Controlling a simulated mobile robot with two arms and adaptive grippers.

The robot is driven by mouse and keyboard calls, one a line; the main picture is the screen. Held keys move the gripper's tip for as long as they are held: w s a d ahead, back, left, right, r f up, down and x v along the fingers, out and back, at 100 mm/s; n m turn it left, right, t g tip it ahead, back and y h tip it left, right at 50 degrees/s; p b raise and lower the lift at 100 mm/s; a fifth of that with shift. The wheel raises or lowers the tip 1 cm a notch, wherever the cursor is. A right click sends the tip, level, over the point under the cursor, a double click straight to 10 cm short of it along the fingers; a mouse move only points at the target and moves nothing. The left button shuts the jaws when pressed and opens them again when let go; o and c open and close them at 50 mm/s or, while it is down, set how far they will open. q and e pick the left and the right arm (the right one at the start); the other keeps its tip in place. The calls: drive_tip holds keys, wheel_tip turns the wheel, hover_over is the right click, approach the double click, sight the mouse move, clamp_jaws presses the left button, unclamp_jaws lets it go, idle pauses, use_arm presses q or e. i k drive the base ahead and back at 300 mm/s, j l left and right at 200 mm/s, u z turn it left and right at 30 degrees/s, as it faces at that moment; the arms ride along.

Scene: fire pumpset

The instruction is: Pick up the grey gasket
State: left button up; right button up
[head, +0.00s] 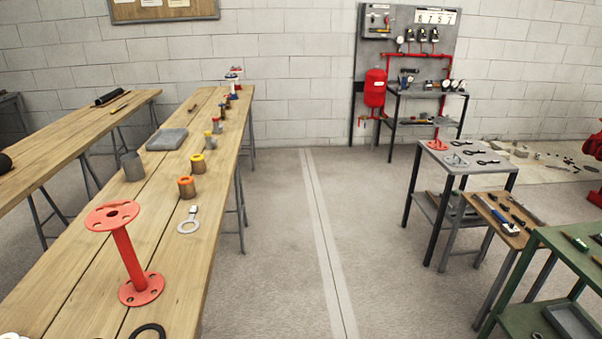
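A light grey flat ring with a tab (188,226), which looks like the grey gasket, lies on the long wooden bench (75,262) near its right edge. Its tab points away from me. It lies right of a red flanged pipe piece (125,252) that stands upright, and in front of an orange-topped can (187,188). Part of a black ring (149,329) shows at the bottom edge of the view. Neither of my grippers is in view.
Cans and a grey block (167,139) stand farther back on the bench. A floor aisle (290,240) is clear. At right are a grey table (465,160) with dark ring-shaped parts, a wooden-topped table (500,220) with tools, and a green table (570,262).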

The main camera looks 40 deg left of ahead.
sight(193, 209)
drive_tip(key=i+l+u, duration=0.25)
drive_tip(key=i, duration=0.2)
drive_tip(key=i+l+u, duration=0.1)
drive_tip(key=i+u, duration=0.15)
drive_tip(key=i, duration=0.2)
drive_tip(key=i+j+u, duration=0.1)
drive_tip(key=i+u, duration=0.55)
drive_tip(key=u, duration=0.25)
drive_tip(key=i+l+u, duration=0.1)
drive_tip(key=i+u, duration=0.25)
drive_tip(key=u, duration=0.15)
drive_tip(key=i+l+u, duration=0.25)
drive_tip(key=u, duration=0.2)
